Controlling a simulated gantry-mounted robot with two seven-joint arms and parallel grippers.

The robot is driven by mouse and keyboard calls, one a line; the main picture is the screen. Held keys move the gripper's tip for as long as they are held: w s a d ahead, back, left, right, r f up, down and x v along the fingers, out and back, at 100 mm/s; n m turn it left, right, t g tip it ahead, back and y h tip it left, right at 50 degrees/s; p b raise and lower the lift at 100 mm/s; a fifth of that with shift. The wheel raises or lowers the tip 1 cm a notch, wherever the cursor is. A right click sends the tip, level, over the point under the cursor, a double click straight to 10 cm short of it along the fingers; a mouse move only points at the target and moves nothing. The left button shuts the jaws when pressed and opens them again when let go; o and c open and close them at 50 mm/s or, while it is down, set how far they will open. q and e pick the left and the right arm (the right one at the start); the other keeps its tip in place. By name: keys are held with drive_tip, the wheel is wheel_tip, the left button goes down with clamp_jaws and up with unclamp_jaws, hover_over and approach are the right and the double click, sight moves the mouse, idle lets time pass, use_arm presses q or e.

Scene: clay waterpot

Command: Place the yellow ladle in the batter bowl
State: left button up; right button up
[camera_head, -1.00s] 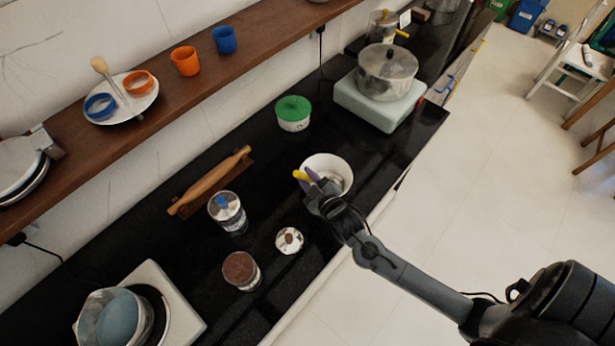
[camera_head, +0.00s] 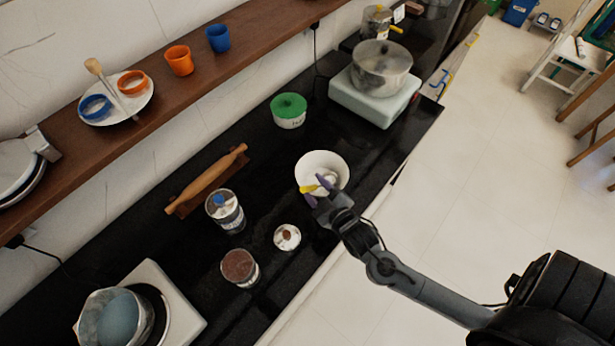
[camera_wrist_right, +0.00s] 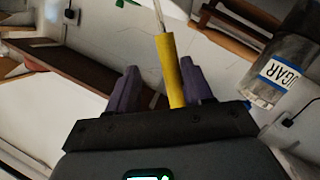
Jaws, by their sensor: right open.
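The batter bowl (camera_head: 312,162) is white and round and stands on the dark counter. The yellow ladle (camera_head: 310,188) shows at the bowl's near-left rim, and its metal part appears to lie inside the bowl. My right gripper (camera_head: 315,190), with purple fingers, is at that rim. In the right wrist view my right gripper (camera_wrist_right: 158,85) is open, with the ladle's yellow handle (camera_wrist_right: 172,72) between the fingers, nearer the right one, and a gap on the left. The metal stem runs up out of that view. My left gripper is not in view.
Left of the bowl are a rolling pin (camera_head: 208,180), a blue-topped jar (camera_head: 226,212), a brown-filled jar (camera_head: 239,268) and a small lidded jar (camera_head: 287,238). A green-lidded container (camera_head: 289,110) and a pot on a stove (camera_head: 381,70) stand behind. A shelf (camera_head: 190,85) runs along the wall.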

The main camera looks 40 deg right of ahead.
drive_tip(key=s+a+m+g, duration=0.1)
drive_tip(key=s+a+g, duration=0.1)
drive_tip(key=s+g, duration=0.2)
drive_tip(key=s+a+m+g+y, duration=0.1)
drive_tip(key=s+a+g, duration=0.1)
drive_tip(key=s+g, duration=0.2)
drive_tip(key=s+a+f+m+g+y, duration=0.1)
drive_tip(key=s+a+g, duration=0.1)
drive_tip(key=s, duration=0.7)
drive_tip(key=shift+a+g, duration=0.35)
drive_tip(key=shift+g, duration=0.55)
drive_tip(key=shift+s+r, duration=0.1)
